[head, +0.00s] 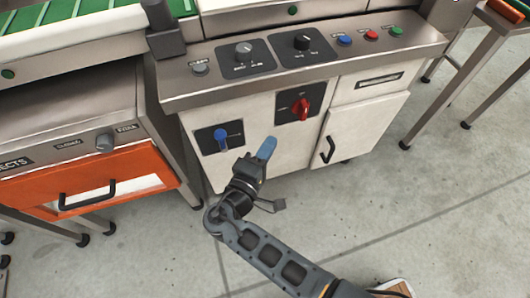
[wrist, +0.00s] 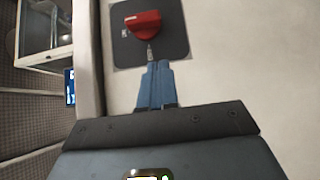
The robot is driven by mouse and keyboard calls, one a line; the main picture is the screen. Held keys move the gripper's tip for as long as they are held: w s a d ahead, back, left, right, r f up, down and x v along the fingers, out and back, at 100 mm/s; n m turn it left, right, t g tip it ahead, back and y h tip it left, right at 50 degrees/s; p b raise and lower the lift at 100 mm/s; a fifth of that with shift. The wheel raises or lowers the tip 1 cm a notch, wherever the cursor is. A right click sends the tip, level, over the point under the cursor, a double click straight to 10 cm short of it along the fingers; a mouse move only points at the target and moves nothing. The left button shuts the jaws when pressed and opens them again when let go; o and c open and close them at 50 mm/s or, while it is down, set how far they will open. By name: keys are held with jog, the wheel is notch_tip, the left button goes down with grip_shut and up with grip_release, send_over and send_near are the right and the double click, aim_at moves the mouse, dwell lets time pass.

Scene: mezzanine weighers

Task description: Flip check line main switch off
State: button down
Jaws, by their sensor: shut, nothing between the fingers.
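The likely main switch is a red rotary knob (head: 300,107) on a dark square plate (head: 284,104) on the front of the pale cabinet. The knob also shows in the wrist view (wrist: 143,25), at the top, just beyond my fingertips. My gripper (head: 267,147) is shut and empty, its blue fingers together, below and left of the red knob in the head view. In the wrist view the fingers (wrist: 155,75) point at the plate's lower edge. Whether they touch the plate cannot be told. The plate's lettering is too small to read.
A blue-handled switch (head: 221,138) sits on a dark plate left of my gripper. Dials and coloured buttons (head: 371,35) line the sloped panel above. A cabinet door (head: 362,133) with a black handle is at right. An orange drawer (head: 92,184) is at left. Floor in front is mostly clear.

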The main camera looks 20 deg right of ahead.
aim_at(299, 118)
jog(key=x, duration=0.4)
jog(key=s+d+x, duration=0.1)
jog(key=x, duration=0.2)
jog(key=shift+s+d, duration=0.1)
jog(key=shift+d, duration=0.8)
jog(key=shift+f+b, duration=0.25)
jog(key=shift+b, duration=0.45)
